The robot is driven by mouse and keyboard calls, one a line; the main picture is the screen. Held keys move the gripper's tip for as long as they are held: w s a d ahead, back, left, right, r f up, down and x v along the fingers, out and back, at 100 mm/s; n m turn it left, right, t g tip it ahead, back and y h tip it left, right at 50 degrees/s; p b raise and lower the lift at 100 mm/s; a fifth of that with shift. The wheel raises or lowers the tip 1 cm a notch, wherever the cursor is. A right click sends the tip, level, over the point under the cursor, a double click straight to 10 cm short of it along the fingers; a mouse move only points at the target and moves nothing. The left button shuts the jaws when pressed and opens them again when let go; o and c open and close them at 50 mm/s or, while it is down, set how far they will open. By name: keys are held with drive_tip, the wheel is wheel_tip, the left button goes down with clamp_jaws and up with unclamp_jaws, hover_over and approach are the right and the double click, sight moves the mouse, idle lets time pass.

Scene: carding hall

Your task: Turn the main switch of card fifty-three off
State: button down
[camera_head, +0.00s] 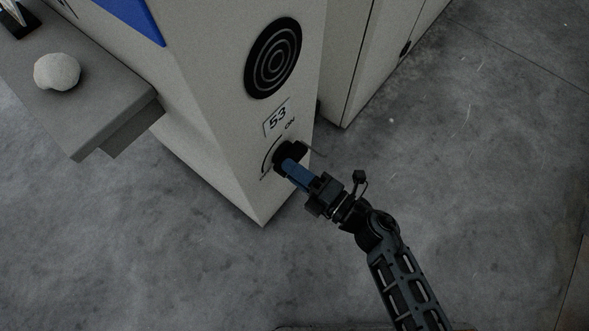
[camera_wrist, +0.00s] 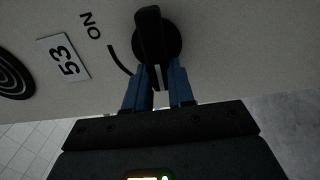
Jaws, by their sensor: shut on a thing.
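The main switch (camera_head: 287,151) is a black round rotary switch with a raised bar handle, low on the pale end panel of the machine marked 53 (camera_head: 277,119). An "ON" word (camera_head: 290,124) and a black arc are printed beside it. In the wrist view the switch (camera_wrist: 150,32) is at top centre, its bar running roughly up and down the picture. My gripper (camera_head: 289,164) has its blue fingers shut on the bar; the fingertips (camera_wrist: 160,72) lie either side of its lower end. They partly hide the switch in the head view. An OFF mark is not readable.
A round black grille (camera_head: 273,58) is above the number plate. A grey shelf (camera_head: 90,120) with a whitish ball (camera_head: 57,71) juts out at the left. Another pale cabinet (camera_head: 345,60) stands behind. The concrete floor (camera_head: 480,170) is clear at the right.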

drive_tip(key=shift+f, duration=0.1)
drive_tip(key=c, duration=1)
unclamp_jaws()
drive_tip(key=shift+o, duration=0.2)
drive_tip(key=p+v, duration=0.1)
drive_tip(key=v, duration=0.7)
drive_tip(key=shift+p, duration=0.4)
